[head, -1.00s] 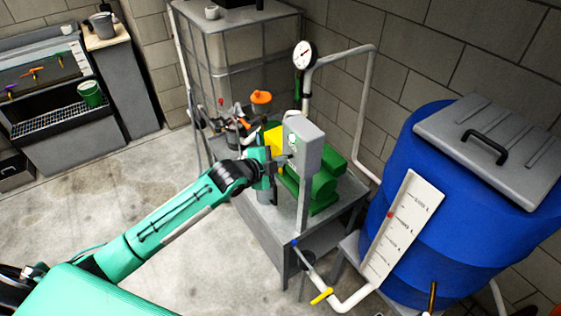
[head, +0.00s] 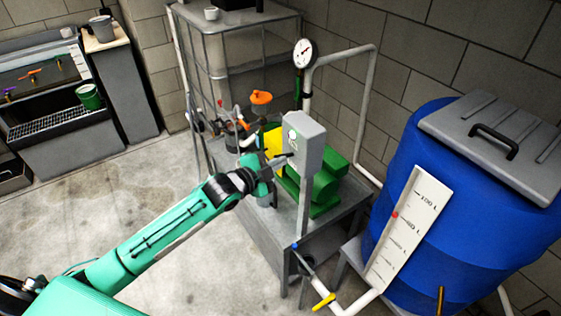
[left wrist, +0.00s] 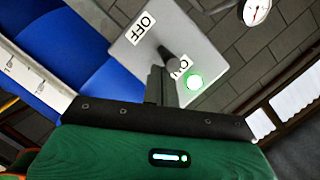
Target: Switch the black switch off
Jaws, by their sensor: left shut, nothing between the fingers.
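The grey switch box (head: 305,143) stands on a post at the table edge in the head view. In the left wrist view the box face (left wrist: 200,50) carries an OFF label (left wrist: 143,27) and an ON label (left wrist: 181,66). The black switch (left wrist: 172,58) sits between them, its lower end partly over the ON label. A green light (left wrist: 194,82) glows beside ON. My left gripper (head: 284,160) is shut and empty in front of the box. Its fingers (left wrist: 158,80) appear close beside the switch; I cannot tell whether they touch. My right gripper is out of view.
A green pump (head: 325,185) sits on the metal table behind the box. A blue barrel (head: 420,220) with a level scale (head: 408,230) stands to the right. A white pipe with a yellow valve handle (head: 323,301) runs low in front.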

